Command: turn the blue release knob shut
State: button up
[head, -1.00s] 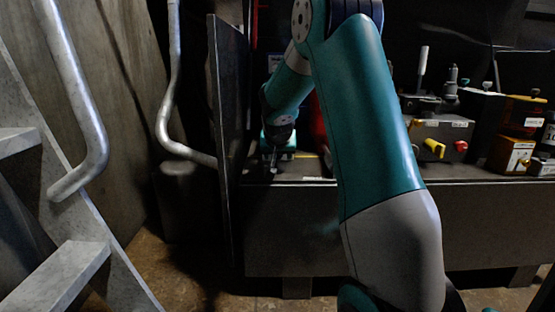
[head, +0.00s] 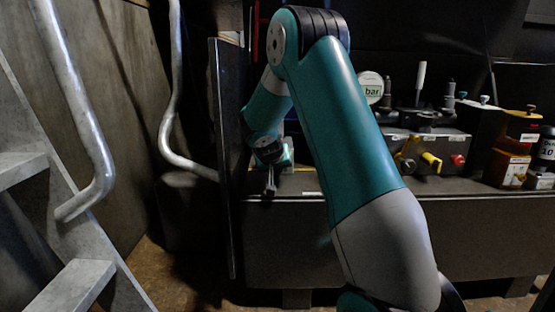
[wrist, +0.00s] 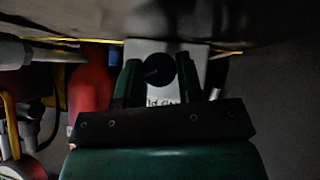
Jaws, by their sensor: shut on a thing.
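My gripper (head: 270,182) reaches down at the left end of the bench, beside the dark upright panel. In the wrist view my gripper (wrist: 160,82) has its two green fingers on either side of a dark round knob (wrist: 159,70). The jaws are shut on it. The knob sits in front of a pale plate (wrist: 192,62) with lettering that appears upside down. Its blue colour does not show in this dim light, and its turn angle is not readable. In the head view my wrist hides the knob; part of a small pale box (head: 289,153) shows behind it.
A dark upright panel (head: 226,150) stands close left of my gripper. A red cylinder (wrist: 90,90) is beside my gripper in the wrist view. Right along the bench are a round gauge (head: 372,87), a yellow handle (head: 431,162) and a red knob (head: 458,160). Metal steps (head: 75,285) stand left.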

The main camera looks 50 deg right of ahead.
dwell(0.3)
jog(key=o, duration=0.9)
jog(key=shift+p+v, duration=3.8)
jog(key=shift+v, duration=4.95)
jog(key=shift+a+f, duration=0.1)
jog(key=shift+a, duration=0.05)
